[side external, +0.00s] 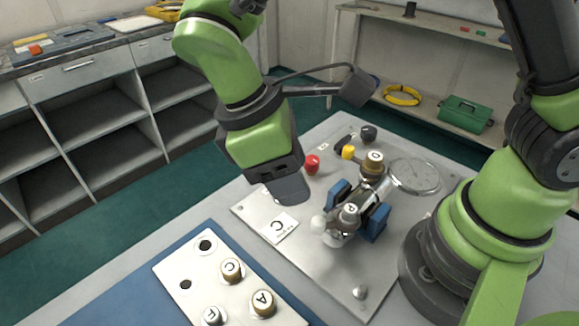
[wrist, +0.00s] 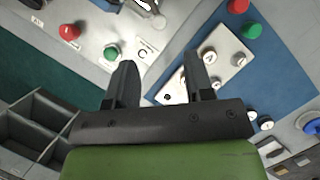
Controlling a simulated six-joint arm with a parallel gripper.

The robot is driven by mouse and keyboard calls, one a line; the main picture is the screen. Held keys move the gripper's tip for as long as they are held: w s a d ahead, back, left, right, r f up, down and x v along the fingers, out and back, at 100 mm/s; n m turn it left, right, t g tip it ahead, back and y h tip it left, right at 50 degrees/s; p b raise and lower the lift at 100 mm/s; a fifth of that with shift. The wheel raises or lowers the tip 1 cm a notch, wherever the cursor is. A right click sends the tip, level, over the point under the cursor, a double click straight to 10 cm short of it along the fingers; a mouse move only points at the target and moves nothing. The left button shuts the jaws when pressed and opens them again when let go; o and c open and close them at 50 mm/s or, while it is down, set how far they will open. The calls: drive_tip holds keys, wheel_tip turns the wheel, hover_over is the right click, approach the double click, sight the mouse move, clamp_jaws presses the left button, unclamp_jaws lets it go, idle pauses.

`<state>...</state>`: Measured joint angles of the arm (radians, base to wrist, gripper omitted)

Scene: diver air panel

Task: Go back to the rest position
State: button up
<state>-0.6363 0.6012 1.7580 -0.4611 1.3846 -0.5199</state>
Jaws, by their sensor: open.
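My gripper (side external: 288,190) hangs above the left edge of the grey panel (side external: 325,265), fingers down. In the wrist view its two fingers (wrist: 160,80) stand apart with nothing held between them. A white card marked C (side external: 279,228) lies beside my gripper in the side view. No rest position is marked in either view.
A white plate (side external: 190,262) with several lettered caps and dark holes lies on a blue mat (side external: 120,290) in front. A red knob (side external: 312,164), yellow knob (side external: 348,152) and round gauge (side external: 414,175) are on the panel. Shelves (side external: 100,115) stand left; a green toolbox (side external: 465,114) sits behind.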

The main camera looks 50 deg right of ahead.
drive_tip(key=s+d+r+m+t+y, duration=0.2)
drive_tip(key=s+d+r+m+t, duration=0.1)
drive_tip(key=d+r+m+t, duration=0.2)
drive_tip(key=s+d+r+m+t+y, duration=0.3)
drive_tip(key=s+d+r+m+t, duration=0.1)
drive_tip(key=d+r+m, duration=0.3)
wheel_tip(320, 180, up, 2)
drive_tip(key=shift+s+r+m+t, duration=0.1)
drive_tip(key=shift+s+m+t, duration=0.1)
drive_tip(key=shift+m+t, duration=0.5)
